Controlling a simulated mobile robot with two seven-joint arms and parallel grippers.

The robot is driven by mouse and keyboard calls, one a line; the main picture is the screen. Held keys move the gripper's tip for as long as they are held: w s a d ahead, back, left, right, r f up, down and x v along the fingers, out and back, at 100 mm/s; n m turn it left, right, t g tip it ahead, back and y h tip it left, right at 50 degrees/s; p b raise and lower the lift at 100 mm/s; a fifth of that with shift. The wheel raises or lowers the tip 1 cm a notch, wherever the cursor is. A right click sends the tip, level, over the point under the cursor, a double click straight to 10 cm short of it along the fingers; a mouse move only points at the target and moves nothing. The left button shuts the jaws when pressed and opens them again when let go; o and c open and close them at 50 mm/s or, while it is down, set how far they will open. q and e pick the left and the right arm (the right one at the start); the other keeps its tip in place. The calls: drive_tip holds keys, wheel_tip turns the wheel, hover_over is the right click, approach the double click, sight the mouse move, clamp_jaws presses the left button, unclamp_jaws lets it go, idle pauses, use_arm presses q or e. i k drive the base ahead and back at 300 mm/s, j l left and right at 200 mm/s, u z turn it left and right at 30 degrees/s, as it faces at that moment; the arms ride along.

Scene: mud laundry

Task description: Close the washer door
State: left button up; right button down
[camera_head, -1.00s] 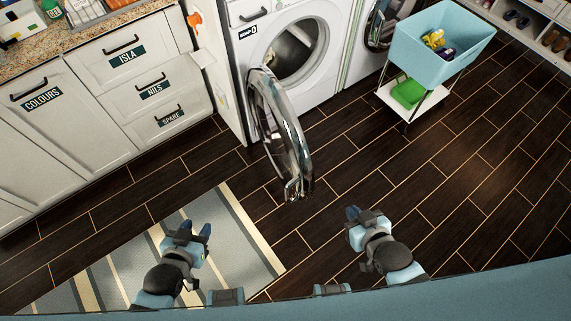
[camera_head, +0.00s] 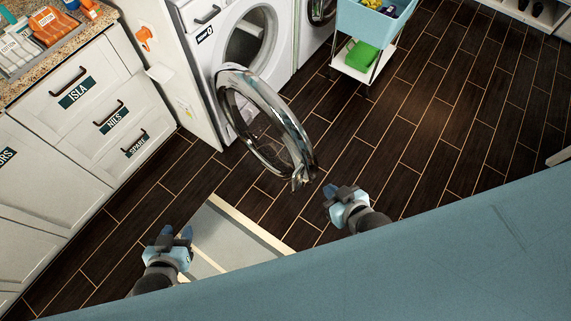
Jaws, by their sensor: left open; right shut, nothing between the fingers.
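The white washer (camera_head: 221,62) stands at the top centre with its drum opening showing. Its round chrome-rimmed door (camera_head: 233,92) is swung wide open toward me, its latch end (camera_head: 303,178) at the lower right. My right gripper (camera_head: 330,192) is shut and empty, just below and right of the door's latch end, and looks apart from it. My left gripper (camera_head: 180,234) is open and empty, low at the left over the rug, well away from the door.
A striped rug (camera_head: 237,238) lies on the dark floor. White labelled drawers (camera_head: 105,125) stand at the left. A blue cart (camera_head: 362,22) with a green item (camera_head: 363,56) stands at the top right. The floor at the right is clear.

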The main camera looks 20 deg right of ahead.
sight(230, 77)
drive_tip(key=j+z, duration=0.3)
drive_tip(key=j, duration=0.7)
drive_tip(key=j+z, duration=0.35)
drive_tip(key=j, duration=0.65)
drive_tip(key=k, duration=0.05)
